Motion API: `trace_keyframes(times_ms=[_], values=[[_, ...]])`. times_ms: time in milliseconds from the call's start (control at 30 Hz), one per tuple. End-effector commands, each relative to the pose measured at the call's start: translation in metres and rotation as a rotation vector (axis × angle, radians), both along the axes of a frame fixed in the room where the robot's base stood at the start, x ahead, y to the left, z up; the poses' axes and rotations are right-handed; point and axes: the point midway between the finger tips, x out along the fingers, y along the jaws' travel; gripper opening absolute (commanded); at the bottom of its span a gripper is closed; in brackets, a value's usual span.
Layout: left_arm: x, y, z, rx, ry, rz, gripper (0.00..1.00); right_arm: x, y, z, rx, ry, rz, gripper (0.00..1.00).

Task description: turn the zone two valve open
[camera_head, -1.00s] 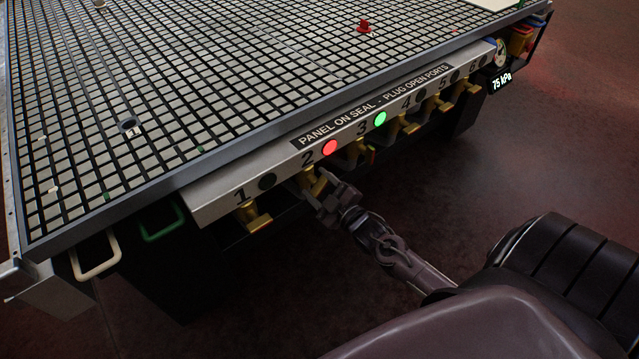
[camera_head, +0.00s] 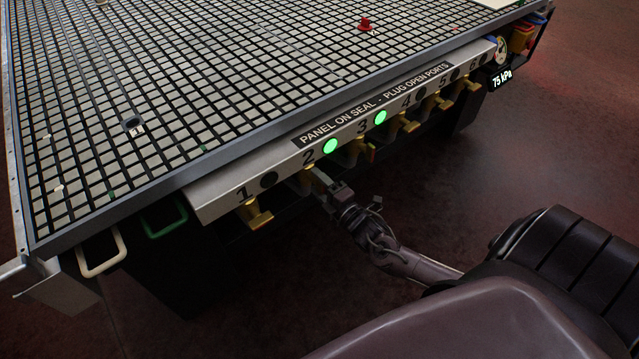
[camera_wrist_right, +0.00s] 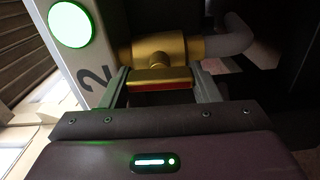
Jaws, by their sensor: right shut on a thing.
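The zone two valve (camera_wrist_right: 158,55) is a brass body with a flat brass handle (camera_wrist_right: 160,78) that shows a red end face in the right wrist view. My right gripper (camera_wrist_right: 160,82) is shut on that handle, one finger on each side. In the head view my right gripper (camera_head: 322,178) is at the valve below the number 2, and hides most of it. The zone two lamp (camera_head: 330,146) is lit green, and it also glows green in the right wrist view (camera_wrist_right: 69,25). My left gripper is not in view.
Other brass valves hang along the panel (camera_head: 215,200), including the zone one valve (camera_head: 254,214) close to the left. The zone three lamp (camera_head: 380,117) is green. A gauge display (camera_head: 501,80) reads 75 kPa. A red knob (camera_head: 365,24) stands on the grid table (camera_head: 30,245).

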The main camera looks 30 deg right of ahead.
Motion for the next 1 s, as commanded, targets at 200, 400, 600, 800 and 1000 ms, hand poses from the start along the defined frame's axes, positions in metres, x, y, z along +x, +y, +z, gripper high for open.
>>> trace_keyframes(times_ms=[200,400,600,800,1000], values=[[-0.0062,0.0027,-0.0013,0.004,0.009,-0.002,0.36,0.0,0.0002,-0.0007,-0.049,-0.003,0.0,0.34],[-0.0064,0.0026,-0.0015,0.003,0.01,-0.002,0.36,0.0,0.0001,-0.0009,-0.06,-0.004,0.0,0.34],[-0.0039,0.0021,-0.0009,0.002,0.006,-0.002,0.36,-0.0001,0.0001,-0.0009,-0.06,-0.004,0.0,0.34],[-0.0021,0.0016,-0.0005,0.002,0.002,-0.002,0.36,-0.0001,0.0001,-0.0008,-0.059,-0.004,0.0,0.73],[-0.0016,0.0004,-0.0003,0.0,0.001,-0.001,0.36,0.0,0.0001,-0.0005,-0.058,-0.004,0.0,0.78]])
